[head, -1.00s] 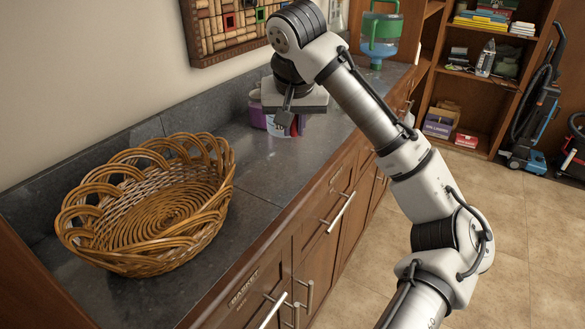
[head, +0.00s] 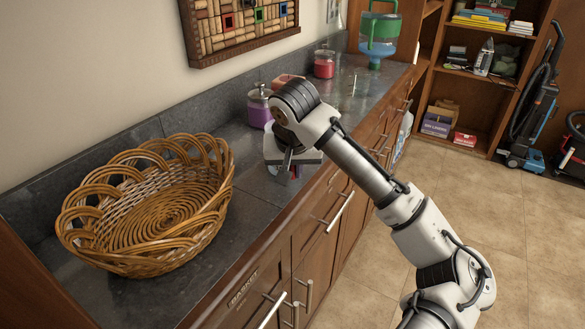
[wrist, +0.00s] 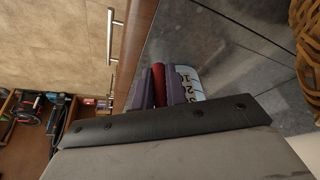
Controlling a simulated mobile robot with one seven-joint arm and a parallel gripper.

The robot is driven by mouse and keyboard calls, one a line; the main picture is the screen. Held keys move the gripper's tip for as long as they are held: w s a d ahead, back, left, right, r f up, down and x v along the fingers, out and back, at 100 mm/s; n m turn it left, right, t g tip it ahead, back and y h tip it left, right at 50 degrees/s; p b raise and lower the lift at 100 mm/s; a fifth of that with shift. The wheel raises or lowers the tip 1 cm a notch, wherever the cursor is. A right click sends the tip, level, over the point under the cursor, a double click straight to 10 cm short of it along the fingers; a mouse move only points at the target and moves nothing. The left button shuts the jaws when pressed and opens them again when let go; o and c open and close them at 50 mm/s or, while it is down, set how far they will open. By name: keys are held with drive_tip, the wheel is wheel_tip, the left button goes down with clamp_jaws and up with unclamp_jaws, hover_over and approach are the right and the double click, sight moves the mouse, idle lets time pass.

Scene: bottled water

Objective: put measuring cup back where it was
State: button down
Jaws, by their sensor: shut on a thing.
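My gripper (head: 286,168) is above the counter, between the basket and the front edge, pointing down. In the wrist view its two purplish fingers (wrist: 157,88) are shut on a red strip, which looks like the handle of the measuring cup. The cup's pale body (wrist: 188,84), with dark numbers, shows just right of the fingers. In the head view the cup is mostly hidden behind my gripper. I cannot tell whether the cup touches the counter.
A wicker basket (head: 84,237) stands to the left on the dark counter (head: 258,187). A purple lidded jar (head: 259,110) and a red jar (head: 324,66) stand farther back. A green-handled water bottle (head: 379,38) is at the far end. Bare counter lies beside the basket.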

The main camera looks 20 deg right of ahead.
drive_tip(key=c, duration=1.4)
unclamp_jaws()
drive_tip(key=v, duration=1.2)
drive_tip(key=shift+b, duration=0.45)
